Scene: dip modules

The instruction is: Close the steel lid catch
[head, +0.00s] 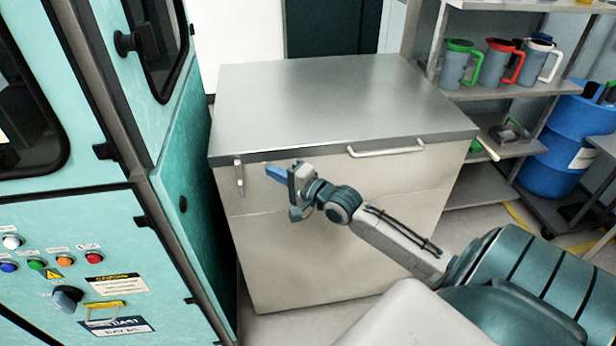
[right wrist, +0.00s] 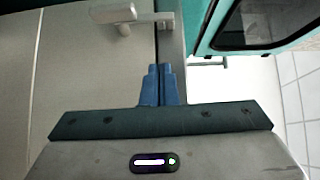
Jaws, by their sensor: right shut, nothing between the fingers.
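The steel lid catch (head: 240,177) is a small pale metal piece at the left end of the chest's front, by the lid seam. The steel lid (head: 330,95) lies flat on the chest. My right gripper (head: 272,169) has its blue fingers shut and empty, in front of the seam, right of the catch and apart from it. The fingers (right wrist: 160,86) point towards the seam. My left gripper is out of view.
A lid handle (head: 385,150) sits on the right of the front edge. A teal machine cabinet (head: 180,150) stands close on the left of the chest (head: 300,260). Shelves with jugs (head: 460,63) and a blue drum (head: 570,145) are at right.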

